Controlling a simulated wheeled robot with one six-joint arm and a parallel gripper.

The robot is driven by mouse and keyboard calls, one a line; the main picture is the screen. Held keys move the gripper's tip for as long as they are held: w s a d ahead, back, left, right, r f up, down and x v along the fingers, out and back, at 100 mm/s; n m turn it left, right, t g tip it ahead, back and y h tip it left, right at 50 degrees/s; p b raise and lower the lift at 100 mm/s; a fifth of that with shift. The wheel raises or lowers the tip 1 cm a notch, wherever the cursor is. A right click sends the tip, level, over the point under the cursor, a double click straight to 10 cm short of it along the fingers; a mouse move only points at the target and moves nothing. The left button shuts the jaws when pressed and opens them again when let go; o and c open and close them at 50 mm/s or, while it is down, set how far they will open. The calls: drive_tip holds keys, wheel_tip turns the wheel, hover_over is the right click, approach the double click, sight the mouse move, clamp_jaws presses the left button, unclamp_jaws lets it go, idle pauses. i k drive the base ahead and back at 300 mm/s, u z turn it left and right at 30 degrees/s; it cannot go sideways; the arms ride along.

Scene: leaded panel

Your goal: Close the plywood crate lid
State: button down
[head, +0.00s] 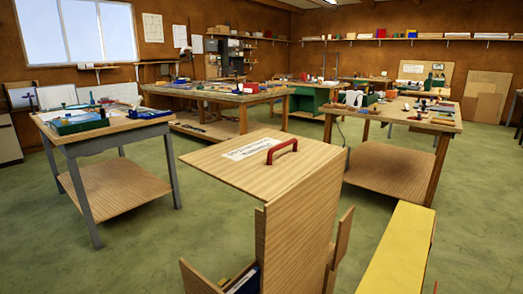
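The plywood crate (300,232) stands in the near middle, cut off by the bottom edge. Its plywood lid (215,165) carries a red handle (282,150) and a white label (248,151), and is seen from above, well over the low crate wall (197,278) at the lower left. An open gap shows between that wall and the lid, with a dark blue thing (243,281) partly visible inside. The lid's hinge and the crate's far side are hidden. My gripper is not in view.
A yellow-topped bench (398,250) stands close on the right. A grey-legged table (70,136) with a green tray is at left. Wooden workbenches (255,97) and (441,127) another workbench stand behind. Green floor (145,235) is clear at left of the crate.

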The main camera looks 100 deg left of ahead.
sight(299, 179)
drive_tip(key=u, duration=3.4)
